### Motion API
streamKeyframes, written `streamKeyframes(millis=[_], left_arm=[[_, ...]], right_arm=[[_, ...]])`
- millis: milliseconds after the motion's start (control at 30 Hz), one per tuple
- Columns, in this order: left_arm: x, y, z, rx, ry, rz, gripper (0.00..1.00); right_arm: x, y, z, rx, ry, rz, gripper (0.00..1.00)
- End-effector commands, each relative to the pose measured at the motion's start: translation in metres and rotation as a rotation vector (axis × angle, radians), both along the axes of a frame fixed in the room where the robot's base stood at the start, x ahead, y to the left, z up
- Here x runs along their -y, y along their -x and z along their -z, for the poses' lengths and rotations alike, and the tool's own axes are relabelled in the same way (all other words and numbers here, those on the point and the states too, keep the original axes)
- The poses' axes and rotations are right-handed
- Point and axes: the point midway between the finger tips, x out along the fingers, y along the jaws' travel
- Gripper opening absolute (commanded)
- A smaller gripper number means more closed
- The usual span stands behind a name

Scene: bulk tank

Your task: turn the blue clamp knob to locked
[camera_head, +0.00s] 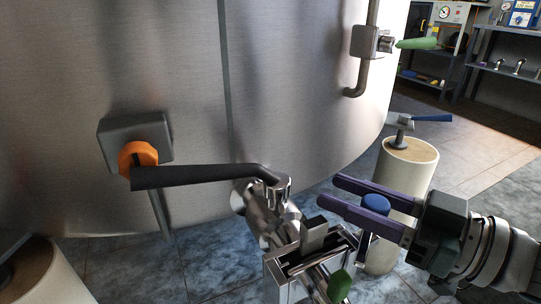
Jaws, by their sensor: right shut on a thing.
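The blue clamp knob (375,203) is right of the metal pipe clamp (283,285) at the bottom centre, with a short dark stem below it. My right gripper (329,190) reaches in from the right with two long purple fingers. They are shut on the blue knob, one finger on each side of it, and their tips extend past it to the left. The lower part of the knob's stem is partly behind the near finger. My left gripper is not in view.
A large steel tank (290,90) fills the back. A long black lever (200,175) reaches left from the valve beside the clamp, passing before an orange knob (138,157). A pale cylinder (410,165) stands behind my fingers.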

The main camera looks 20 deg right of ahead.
Motion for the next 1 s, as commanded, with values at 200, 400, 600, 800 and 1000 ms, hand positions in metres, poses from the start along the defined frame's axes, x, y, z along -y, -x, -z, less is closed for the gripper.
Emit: streamKeyframes(millis=[200, 400, 600, 800, 1000], left_arm=[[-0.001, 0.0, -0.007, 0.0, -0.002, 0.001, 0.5], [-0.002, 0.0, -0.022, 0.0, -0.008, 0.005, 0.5], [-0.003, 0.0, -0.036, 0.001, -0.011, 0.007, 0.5], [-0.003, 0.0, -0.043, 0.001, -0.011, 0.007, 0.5], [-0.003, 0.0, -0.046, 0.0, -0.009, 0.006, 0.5]], right_arm=[[0.001, -0.001, -0.002, 0.0, -0.001, 0.042, 0.0], [0.003, -0.002, -0.004, -0.002, -0.006, 0.155, 0.0], [0.008, -0.003, -0.003, -0.003, -0.007, 0.312, 0.0], [0.013, -0.004, -0.002, -0.002, -0.006, 0.461, 0.0], [0.016, -0.005, -0.001, -0.002, -0.004, 0.574, 0.0]])
